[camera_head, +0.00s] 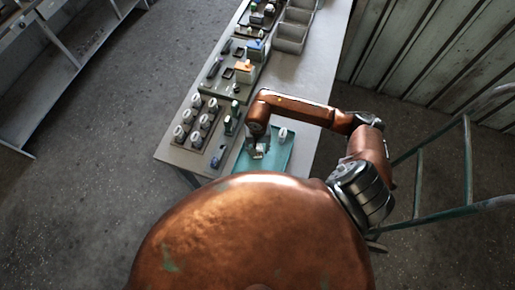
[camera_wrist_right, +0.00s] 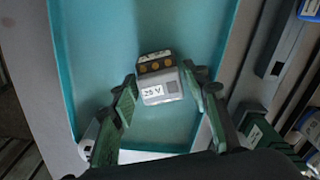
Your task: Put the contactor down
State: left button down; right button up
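The contactor (camera_wrist_right: 161,88) is a small light-grey block with a white label and brass-coloured terminals. In the right wrist view it is between the fingers of my right gripper (camera_wrist_right: 163,88), over the teal tray (camera_wrist_right: 98,35). The green-padded fingers stand on either side of it, with narrow gaps showing, so the gripper looks open around it. Whether the contactor rests fully on the tray floor is hard to tell. In the head view my right gripper (camera_head: 258,152) is low over the left part of the tray (camera_head: 278,160). My left gripper is not in view.
A white-topped part (camera_head: 283,133) stands in the tray, right of my gripper. Left of the tray is a board with several round white-topped parts (camera_head: 196,124). Farther back are a fixture with coloured parts (camera_head: 243,70) and grey bins (camera_head: 290,36). The table's right side is clear.

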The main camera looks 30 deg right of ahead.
aim_at(258, 148)
jog(key=shift+o, duration=0.7)
jog(key=shift+r, duration=0.1)
jog(key=shift+w+r, duration=0.1)
jog(key=shift+r, duration=0.2)
notch_tip(258, 148, up, 12)
jog(key=b, duration=0.2)
jog(key=shift+f, duration=0.25)
